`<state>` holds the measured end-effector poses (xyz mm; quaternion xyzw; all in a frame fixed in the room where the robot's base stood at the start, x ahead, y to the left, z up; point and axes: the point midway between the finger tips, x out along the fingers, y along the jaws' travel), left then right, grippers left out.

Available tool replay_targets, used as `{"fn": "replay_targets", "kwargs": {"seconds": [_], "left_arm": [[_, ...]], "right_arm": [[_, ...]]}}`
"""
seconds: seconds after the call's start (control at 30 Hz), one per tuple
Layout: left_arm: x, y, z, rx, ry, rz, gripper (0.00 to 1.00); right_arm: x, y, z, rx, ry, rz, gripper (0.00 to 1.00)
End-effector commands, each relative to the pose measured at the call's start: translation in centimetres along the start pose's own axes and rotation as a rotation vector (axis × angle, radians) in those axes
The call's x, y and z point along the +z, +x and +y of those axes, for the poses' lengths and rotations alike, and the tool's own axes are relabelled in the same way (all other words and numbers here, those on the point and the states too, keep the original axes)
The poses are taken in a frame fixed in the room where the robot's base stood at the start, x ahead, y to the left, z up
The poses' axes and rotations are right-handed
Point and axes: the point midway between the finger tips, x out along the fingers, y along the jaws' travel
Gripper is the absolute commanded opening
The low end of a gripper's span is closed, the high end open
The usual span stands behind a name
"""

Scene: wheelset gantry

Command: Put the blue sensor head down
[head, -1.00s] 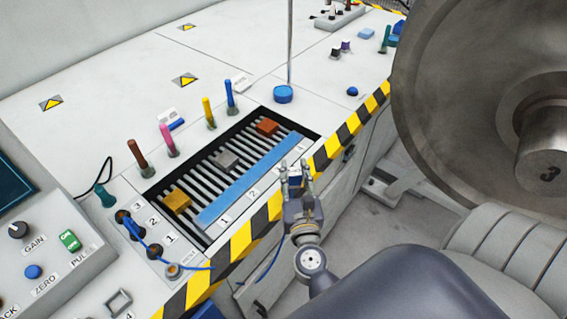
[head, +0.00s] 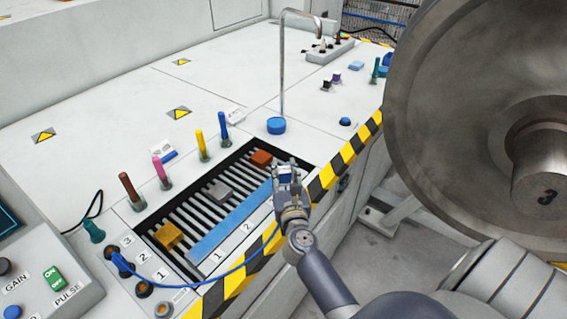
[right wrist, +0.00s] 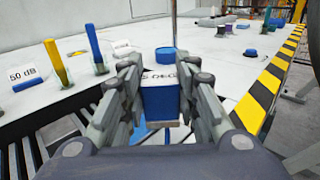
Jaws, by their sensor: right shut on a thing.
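My right gripper (head: 287,172) is shut on the blue sensor head (right wrist: 160,103), a small blue block with a pale lettered top. In the right wrist view it sits between the two fingers. In the head view the gripper covers the right end of the light blue strip (head: 218,237), which is marked 1 and 2; whatever lies under the gripper is hidden. A blue cable (head: 225,274) arcs from the gripper to the numbered sockets at lower left. My left gripper is not in view.
A round blue puck (head: 276,125) is beyond. A large steel wheel (head: 440,110) stands right of the striped edge.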

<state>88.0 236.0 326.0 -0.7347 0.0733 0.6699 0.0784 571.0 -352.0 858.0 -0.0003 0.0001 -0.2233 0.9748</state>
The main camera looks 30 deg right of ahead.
Motion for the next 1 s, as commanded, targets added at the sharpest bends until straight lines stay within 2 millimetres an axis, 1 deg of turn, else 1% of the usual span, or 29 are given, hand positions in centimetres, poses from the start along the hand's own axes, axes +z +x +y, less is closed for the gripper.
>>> {"fn": "replay_targets", "kwargs": {"seconds": [0.03, 0.1, 0.2, 0.3, 0.43, 0.5, 0.6, 0.7, 1.0], "left_arm": [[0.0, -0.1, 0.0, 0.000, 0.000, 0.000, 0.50], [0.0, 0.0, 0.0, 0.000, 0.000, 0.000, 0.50], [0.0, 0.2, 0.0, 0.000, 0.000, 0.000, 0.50], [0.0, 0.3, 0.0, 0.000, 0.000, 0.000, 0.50], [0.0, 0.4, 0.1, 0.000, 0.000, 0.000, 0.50], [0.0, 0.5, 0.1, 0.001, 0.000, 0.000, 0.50], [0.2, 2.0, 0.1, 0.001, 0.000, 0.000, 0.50], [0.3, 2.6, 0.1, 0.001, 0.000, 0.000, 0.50], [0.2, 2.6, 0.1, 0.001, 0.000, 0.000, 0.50]], "right_arm": [[0.1, 1.6, -0.2, -0.001, -0.002, -0.004, 0.00], [-0.2, 3.4, -0.4, -0.001, -0.002, -0.003, 0.00], [-0.5, 5.6, -0.6, -0.001, -0.001, -0.003, 0.00], [-0.7, 7.0, -0.7, 0.000, -0.001, -0.001, 0.00], [-0.8, 7.9, -0.8, 0.000, 0.001, -0.001, 0.00], [-0.8, 8.7, -0.9, 0.000, 0.000, -0.003, 0.00], [-3.1, 8.6, -0.9, 0.001, -0.002, 0.002, 0.00], [-4.2, 8.6, -0.9, -0.001, -0.002, 0.001, 0.00], [-4.3, 8.6, -0.9, 0.000, 0.001, -0.001, 0.00]]}}
